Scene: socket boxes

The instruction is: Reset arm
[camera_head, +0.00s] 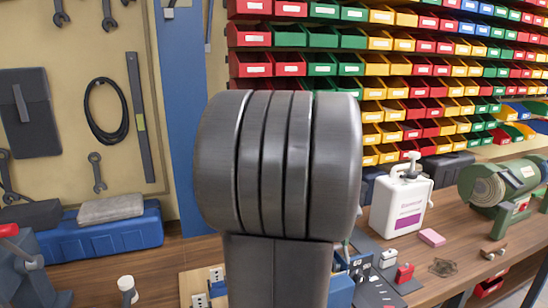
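A large dark grey rounded part of my own arm (277,165) fills the middle of the head view, on a straight grey link below it. It hides much of the workbench behind it. My gripper is not seen in this view, so its opening and anything in it cannot be told.
A wooden workbench (455,225) runs behind my arm. On it are a white canister (400,203), a pink block (432,237), a green grinder (502,183) and a blue case (105,236). Coloured bins (400,70) line the wall at right; tools hang at left.

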